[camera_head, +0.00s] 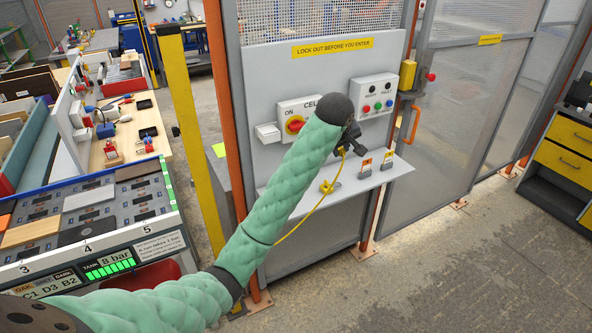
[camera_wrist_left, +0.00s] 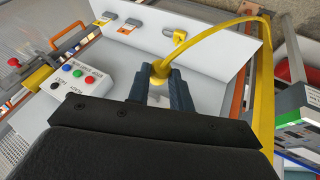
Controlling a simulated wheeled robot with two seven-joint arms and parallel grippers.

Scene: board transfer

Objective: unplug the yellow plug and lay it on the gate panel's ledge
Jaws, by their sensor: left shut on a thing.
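The yellow plug (camera_wrist_left: 160,72) sits between the fingers of my left gripper (camera_wrist_left: 161,88), which is shut on it. A pale part shows below the plug between the fingers; I cannot tell if the plug is still seated in a socket. In the head view my left gripper (camera_head: 347,142) is at the gate panel (camera_head: 262,72), above the ledge (camera_head: 372,183), and mostly hides the plug. The yellow cable (camera_head: 318,207) hangs from it past the ledge; it arcs away in the wrist view (camera_wrist_left: 215,29). The pale ledge (camera_wrist_left: 212,45) also shows there. My right gripper is out of view.
A button box (camera_head: 373,95) and a red-yellow switch (camera_head: 295,124) are on the panel.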

